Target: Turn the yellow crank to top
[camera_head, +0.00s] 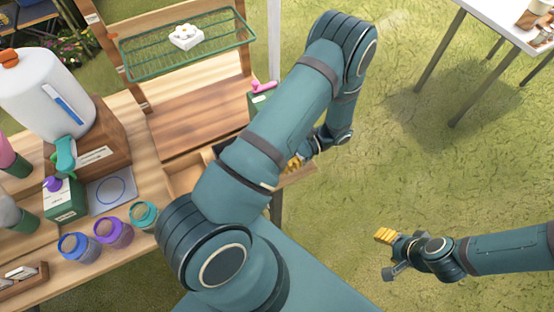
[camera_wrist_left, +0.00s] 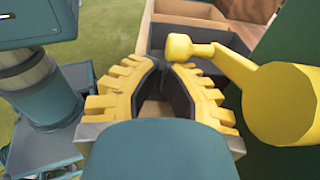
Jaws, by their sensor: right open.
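The yellow crank (camera_wrist_left: 235,72) is in the right half of the left wrist view. It has a thick round hub at the right edge and an arm running up-left to a small rounded knob. My left gripper (camera_wrist_left: 168,66) has yellow ribbed fingers with black pads, their tips close together just below the knob. I cannot tell whether they touch it or hold anything. In the head view my left gripper (camera_head: 293,163) is small and partly hidden behind my left arm; the crank cannot be made out there. My right gripper (camera_head: 386,237) is open and empty over the grass.
A wooden bench (camera_head: 95,275) on the left holds a white dispenser (camera_head: 45,95), a green box (camera_head: 65,203) and several coloured jars (camera_head: 113,233). A wire rack (camera_head: 150,55) stands at its back. A white table (camera_head: 500,15) is at upper right. Grass between is clear.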

